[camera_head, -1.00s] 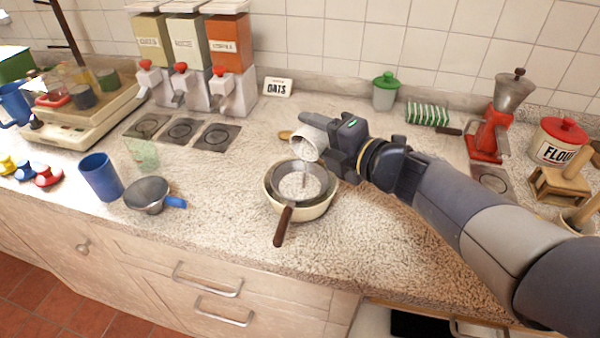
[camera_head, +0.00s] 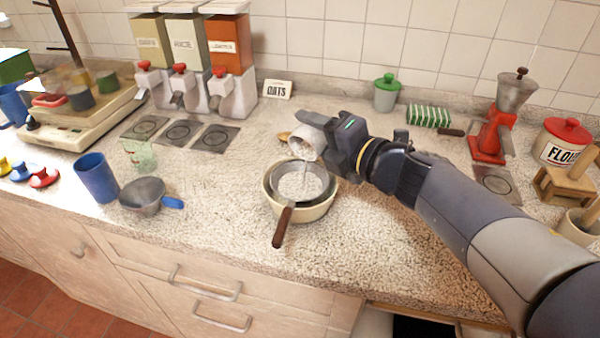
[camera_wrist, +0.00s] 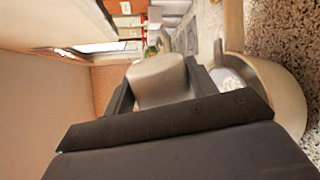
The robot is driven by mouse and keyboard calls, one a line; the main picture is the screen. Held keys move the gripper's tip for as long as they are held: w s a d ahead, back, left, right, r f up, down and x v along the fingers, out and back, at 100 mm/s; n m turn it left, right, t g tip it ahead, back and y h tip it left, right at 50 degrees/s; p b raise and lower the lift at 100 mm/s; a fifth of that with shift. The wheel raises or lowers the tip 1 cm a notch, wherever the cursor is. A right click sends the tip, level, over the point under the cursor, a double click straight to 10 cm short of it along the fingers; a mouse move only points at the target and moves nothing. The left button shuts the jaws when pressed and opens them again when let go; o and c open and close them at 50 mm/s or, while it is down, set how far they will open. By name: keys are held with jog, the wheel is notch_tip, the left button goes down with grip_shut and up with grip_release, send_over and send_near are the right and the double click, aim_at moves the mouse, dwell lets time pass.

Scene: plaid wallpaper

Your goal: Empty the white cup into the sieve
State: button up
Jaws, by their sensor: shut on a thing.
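My gripper (camera_head: 333,142) is shut on the white cup (camera_head: 305,133). The cup is held tilted, mouth down to the left, just above the back of the sieve. The cup also shows between the fingers in the wrist view (camera_wrist: 157,80). A thin stream of white grains falls from its mouth. The sieve (camera_head: 322,188) rests in a cream bowl (camera_head: 300,218), its brown handle pointing to the front. White contents (camera_head: 300,186) lie in the sieve. How much is left in the cup is hidden.
Dispensers (camera_head: 232,95) stand at the back, with an oats card (camera_head: 277,89). A red grinder (camera_head: 490,140) and flour jar (camera_head: 560,150) are at the right.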

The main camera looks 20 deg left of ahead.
jog(key=shift+s+r+n+b, duration=0.2)
jog(key=shift+s+n+b, duration=0.15)
jog(key=shift+n+b, duration=0.9)
jog(key=shift+s+a+t+b, duration=0.15)
jog(key=shift+t+b, duration=0.15)
jog(key=shift+b, duration=0.7)
jog(key=shift+s+y+b, duration=0.1)
jog(key=shift+y+b, duration=0.2)
jog(key=shift+r+n, duration=0.15)
jog(key=shift+n, duration=0.1)
